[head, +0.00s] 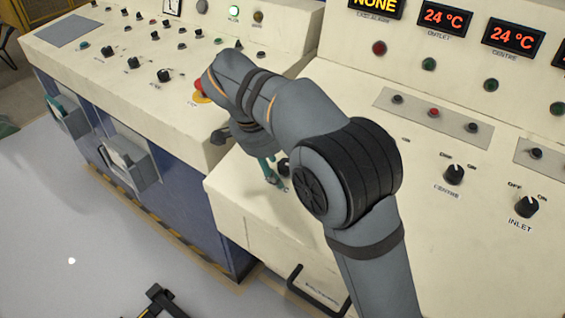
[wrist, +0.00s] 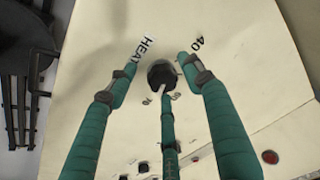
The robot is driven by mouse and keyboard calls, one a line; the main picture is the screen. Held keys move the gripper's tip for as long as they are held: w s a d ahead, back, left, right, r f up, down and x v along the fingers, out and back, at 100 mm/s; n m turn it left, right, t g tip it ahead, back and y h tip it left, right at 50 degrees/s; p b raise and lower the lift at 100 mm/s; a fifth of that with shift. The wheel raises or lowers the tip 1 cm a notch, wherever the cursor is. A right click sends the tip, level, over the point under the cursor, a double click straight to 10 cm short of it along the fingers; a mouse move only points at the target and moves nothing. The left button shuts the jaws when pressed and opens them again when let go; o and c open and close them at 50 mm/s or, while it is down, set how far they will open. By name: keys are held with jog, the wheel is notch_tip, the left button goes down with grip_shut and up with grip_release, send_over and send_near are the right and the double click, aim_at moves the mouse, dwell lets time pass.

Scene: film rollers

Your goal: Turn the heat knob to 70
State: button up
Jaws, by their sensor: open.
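The heat knob (wrist: 160,75) is a dark round knob on the cream panel, in the upper middle of the wrist view. The lettering HEAT is beside it on the left and 40 on the right. My gripper (wrist: 158,64) has teal fingers that are spread open. One fingertip is left of the knob, one is right, and a third is just below it. I cannot tell whether any finger touches it. In the head view, my gripper (head: 272,172) is low over the front of the cream console, and a dark knob (head: 284,165) shows partly beside it.
A red button (head: 199,87) on a yellow base lies close to my arm. The CENTRE knob (head: 453,174) and INLET knob (head: 526,206) are on the right. A black handle (head: 318,296) is on the console's front. Temperature displays (head: 445,19) read 24 °C.

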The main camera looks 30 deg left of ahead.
jog(key=shift+w+r, duration=0.1)
jog(key=shift+r, duration=0.05)
jog(key=shift+r, duration=0.25)
jog(key=v, duration=1.1)
jog(key=shift+s, duration=0.2)
jog(key=x, duration=1.2)
jog(key=shift+w, duration=0.1)
jog(key=shift+r, duration=0.2)
